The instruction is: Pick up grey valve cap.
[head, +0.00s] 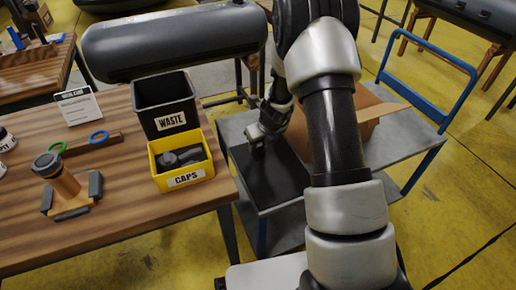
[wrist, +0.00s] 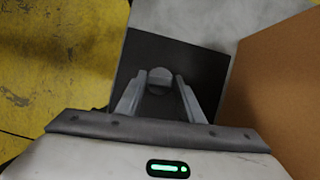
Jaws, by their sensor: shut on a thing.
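My gripper (head: 257,146) is over the black mat (head: 272,180) on the grey cart. In the wrist view my gripper (wrist: 159,84) is shut on a small round grey valve cap (wrist: 159,75), which sits between the fingertips. The dark mat (wrist: 200,55) lies behind it. I cannot tell whether the cap touches the mat. In the head view the cap is too small and too hidden by the fingers to make out.
A cardboard box (head: 359,134) stands on the cart (head: 408,150), right of my gripper; it also shows in the wrist view (wrist: 280,85). On the wooden table (head: 120,235) are a yellow CAPS bin (head: 183,181) with dark parts inside and a black WASTE bin (head: 168,122).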

